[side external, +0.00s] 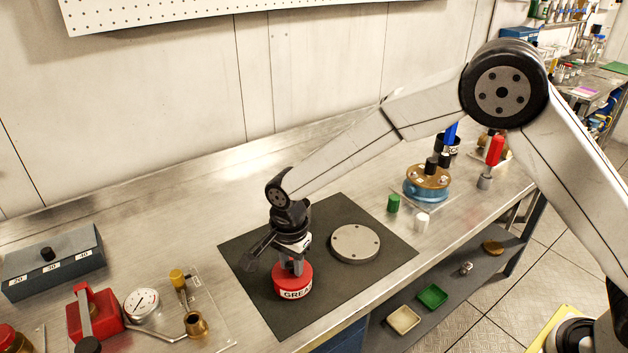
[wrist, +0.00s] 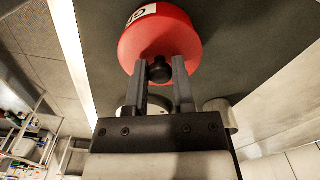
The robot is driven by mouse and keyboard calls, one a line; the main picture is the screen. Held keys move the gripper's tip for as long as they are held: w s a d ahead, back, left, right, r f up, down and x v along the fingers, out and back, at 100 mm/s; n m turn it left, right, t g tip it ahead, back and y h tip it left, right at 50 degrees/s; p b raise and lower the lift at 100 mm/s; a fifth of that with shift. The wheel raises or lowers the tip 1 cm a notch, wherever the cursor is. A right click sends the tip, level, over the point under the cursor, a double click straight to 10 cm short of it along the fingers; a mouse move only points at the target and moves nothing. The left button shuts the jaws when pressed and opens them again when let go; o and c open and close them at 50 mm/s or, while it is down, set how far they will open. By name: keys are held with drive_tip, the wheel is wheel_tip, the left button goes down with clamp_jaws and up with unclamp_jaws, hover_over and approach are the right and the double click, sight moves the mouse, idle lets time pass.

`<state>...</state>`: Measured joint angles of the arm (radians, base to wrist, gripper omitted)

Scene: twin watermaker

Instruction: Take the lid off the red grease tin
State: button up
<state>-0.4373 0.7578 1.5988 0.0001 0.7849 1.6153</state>
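The red grease tin (side external: 293,283) stands on the dark mat in the side view, its white label facing the camera. My gripper (side external: 291,268) is above it, pointing down, with its fingertips at the top of the tin. In the wrist view, the red tin (wrist: 160,38) has a dark round knob (wrist: 160,70) on its lid. My gripper's two fingers (wrist: 160,73) are on either side of the knob. I cannot tell whether they press on it or leave a thin gap. The seam between lid and tin cannot be made out.
A grey round plate (side external: 355,243) lies on the dark mat (side external: 316,323) right of the tin. A green cap (side external: 393,203) and a white cap (side external: 421,222) stand beyond it. A gauge (side external: 141,304) and brass fittings (side external: 196,325) lie at the left. The mat's front right is bare.

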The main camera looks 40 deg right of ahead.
clamp_jaws()
drive_tip(key=shift+r, duration=0.75)
drive_tip(key=s+d+r, duration=0.5)
drive_tip(key=s+r, duration=0.6)
drive_tip(key=s, duration=0.2)
drive_tip(key=shift+r, duration=0.25)
